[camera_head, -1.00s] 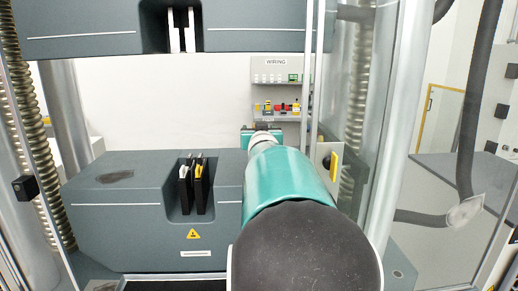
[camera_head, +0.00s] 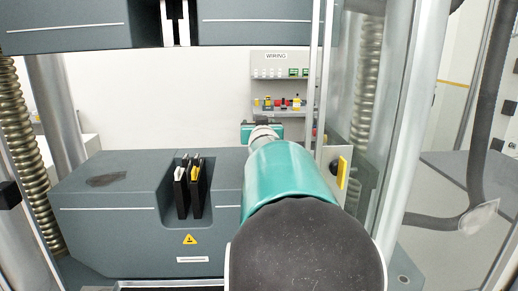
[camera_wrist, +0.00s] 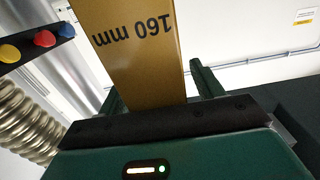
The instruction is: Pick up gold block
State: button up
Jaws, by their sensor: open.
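A gold block (camera_wrist: 135,45) marked "160 mm", upside down in the picture, fills the upper middle of the wrist view. My gripper (camera_wrist: 158,90) is open, with one dark green finger on each side of the block's lower end. I cannot tell whether the fingers touch it. The block's lower end is hidden behind the black edge of my gripper body. In the head view my gripper (camera_head: 262,132) is small and mostly hidden behind my own arm, and I cannot make out the block there.
A grey machine base (camera_head: 110,215) with black slotted holders (camera_head: 188,192) stands left of my arm, under a grey upper crosshead (camera_head: 70,25). A wiring panel (camera_head: 276,66) and a shelf of small coloured parts (camera_head: 283,104) are behind. Yellow, red and blue buttons (camera_wrist: 44,38) show in the wrist view.

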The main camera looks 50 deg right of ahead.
jog(key=shift+s+a+r, duration=0.1)
jog(key=shift+s, duration=0.05)
grip_shut()
jog(key=shift+r, duration=0.1)
